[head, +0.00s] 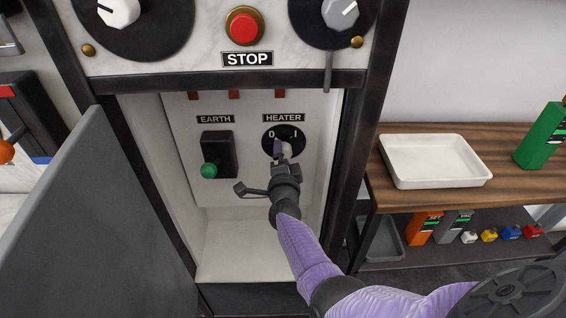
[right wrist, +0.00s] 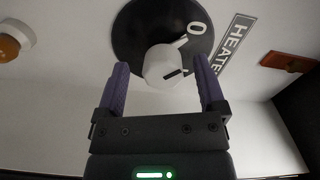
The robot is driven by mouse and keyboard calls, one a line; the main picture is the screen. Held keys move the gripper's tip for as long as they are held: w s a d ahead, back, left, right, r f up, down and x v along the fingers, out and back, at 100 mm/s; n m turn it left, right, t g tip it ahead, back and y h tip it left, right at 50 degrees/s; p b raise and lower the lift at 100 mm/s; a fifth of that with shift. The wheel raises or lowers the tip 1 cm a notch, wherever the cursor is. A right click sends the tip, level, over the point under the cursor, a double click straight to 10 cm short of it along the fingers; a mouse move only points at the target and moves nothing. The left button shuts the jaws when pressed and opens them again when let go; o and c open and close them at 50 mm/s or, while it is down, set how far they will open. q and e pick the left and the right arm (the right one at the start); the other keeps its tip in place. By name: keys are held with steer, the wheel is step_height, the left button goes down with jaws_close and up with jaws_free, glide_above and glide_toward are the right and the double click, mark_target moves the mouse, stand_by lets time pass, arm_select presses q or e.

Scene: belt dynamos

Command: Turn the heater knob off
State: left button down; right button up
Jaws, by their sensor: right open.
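The heater knob (head: 287,151) is a pale knob on a round black dial (head: 272,133) under the HEATER label, with marks 0 and I. In the right wrist view the white knob (right wrist: 163,68) has a dark line that points toward the right; the 0 shows above it and the I is hidden. My right gripper (head: 281,154) is at the dial. In the right wrist view its open purple fingers (right wrist: 163,85) stand on either side of the knob, with gaps, seemingly not touching it. My left gripper is out of view.
An EARTH switch (head: 216,145) with a green-tipped lever is left of the dial. The red STOP button (head: 243,28) is above the recess. An open grey door (head: 70,220) stands at left. A shelf with a white tray (head: 435,160) is at right.

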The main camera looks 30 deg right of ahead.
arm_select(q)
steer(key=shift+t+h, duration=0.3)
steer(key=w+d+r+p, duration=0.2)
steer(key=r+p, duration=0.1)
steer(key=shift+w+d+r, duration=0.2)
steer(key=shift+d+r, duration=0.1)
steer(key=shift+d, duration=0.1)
arm_select(e)
steer(key=v, duration=0.8)
steer(key=shift+s, duration=0.15)
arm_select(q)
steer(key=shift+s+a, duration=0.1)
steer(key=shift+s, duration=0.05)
arm_select(e)
steer(key=shift+a+r, duration=0.1)
steer(key=shift+a, duration=0.05)
